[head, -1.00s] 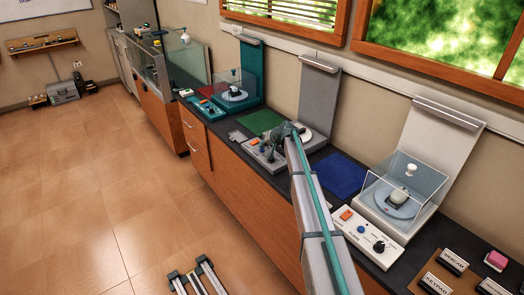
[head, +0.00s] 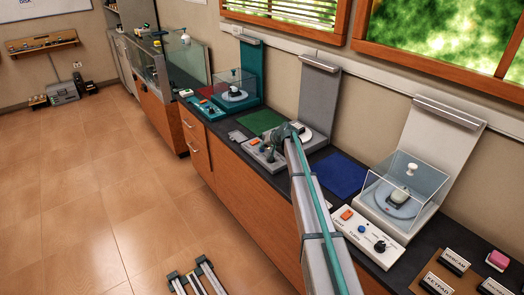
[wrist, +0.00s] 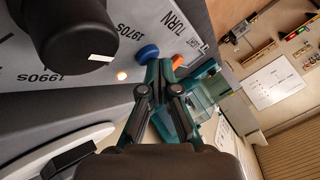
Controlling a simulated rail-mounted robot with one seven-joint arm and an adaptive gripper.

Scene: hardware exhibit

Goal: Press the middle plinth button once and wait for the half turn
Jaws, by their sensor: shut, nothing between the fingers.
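The middle plinth has a grey upright back (head: 319,98) and a low control panel (head: 250,153) in front, partly hidden by my arm in the head view. In the wrist view its panel shows a blue button (wrist: 148,53), an orange control (wrist: 178,61), a large black knob (wrist: 72,30) and a small lit lamp (wrist: 121,75). Its pale round turntable (wrist: 38,150) shows at lower left, with a dark object on it. My gripper (wrist: 165,68) is shut and empty, its tips close beside the blue button. I cannot tell whether they touch it.
A white plinth with a clear cover (head: 405,180) stands to the right, a teal plinth (head: 250,65) to the left. Blue (head: 338,174) and green (head: 260,122) mats lie on the dark counter. Sign blocks (head: 455,262) sit at the near right.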

